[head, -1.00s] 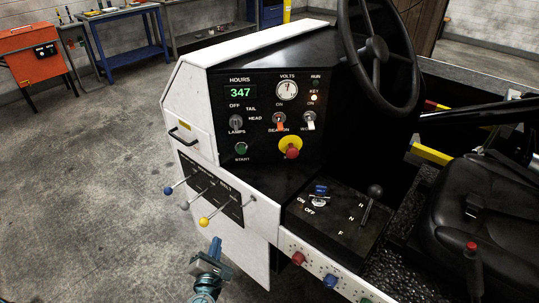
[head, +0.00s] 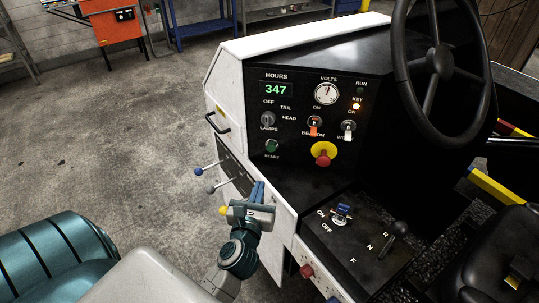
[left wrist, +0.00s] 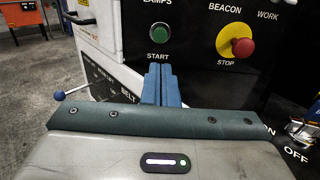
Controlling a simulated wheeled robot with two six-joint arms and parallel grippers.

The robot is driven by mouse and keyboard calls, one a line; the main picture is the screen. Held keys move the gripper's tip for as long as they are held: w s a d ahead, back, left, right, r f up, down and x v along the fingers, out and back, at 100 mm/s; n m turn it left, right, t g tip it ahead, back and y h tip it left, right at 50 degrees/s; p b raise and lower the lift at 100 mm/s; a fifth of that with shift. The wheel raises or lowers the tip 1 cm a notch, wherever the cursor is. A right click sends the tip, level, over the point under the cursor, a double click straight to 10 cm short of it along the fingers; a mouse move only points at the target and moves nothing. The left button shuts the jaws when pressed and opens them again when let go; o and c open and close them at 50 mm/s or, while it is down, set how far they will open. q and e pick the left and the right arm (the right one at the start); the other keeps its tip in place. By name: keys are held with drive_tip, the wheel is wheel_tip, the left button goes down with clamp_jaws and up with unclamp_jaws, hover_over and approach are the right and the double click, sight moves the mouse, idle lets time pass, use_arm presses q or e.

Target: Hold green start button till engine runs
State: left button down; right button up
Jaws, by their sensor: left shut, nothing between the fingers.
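The green start button (head: 271,146) sits on the black dash panel, above the word START. It also shows in the left wrist view (left wrist: 159,32). My left gripper (head: 258,190) is shut and empty, below the button and apart from it in the head view. In the left wrist view its blue fingers (left wrist: 160,84) point up toward the START label. The RUN lamp (head: 360,91) is dark. The KEY lamp (head: 356,106) glows. My right gripper is not in view.
A red stop button (head: 322,160) on a yellow base is right of the start button. Levers with a blue knob (head: 198,168) and a yellow knob (head: 223,210) stick out near my left gripper. The steering wheel (head: 436,60) is at upper right. A key switch (head: 341,213) is on the console.

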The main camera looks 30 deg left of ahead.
use_arm(q)
drive_tip(key=p, duration=0.1)
approach(271, 147)
drive_tip(key=x, duration=0.2)
drive_tip(key=p+x, duration=0.2)
drive_tip(key=x, duration=0.1)
drive_tip(key=shift+w+a+f, duration=0.15)
drive_tip(key=shift+w+f, duration=0.1)
drive_tip(key=shift+w, duration=0.05)
drive_tip(key=shift+w+a, duration=0.2)
drive_tip(key=shift+w, duration=0.3)
drive_tip(key=shift+f, duration=0.15)
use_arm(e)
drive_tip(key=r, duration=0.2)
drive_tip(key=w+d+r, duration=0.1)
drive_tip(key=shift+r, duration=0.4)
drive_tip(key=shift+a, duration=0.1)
use_arm(q)
drive_tip(key=shift+p+x, duration=0.45)
drive_tip(key=shift+x, duration=0.45)
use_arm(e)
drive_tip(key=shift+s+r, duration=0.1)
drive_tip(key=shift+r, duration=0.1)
use_arm(q)
drive_tip(key=shift+r, duration=0.45)
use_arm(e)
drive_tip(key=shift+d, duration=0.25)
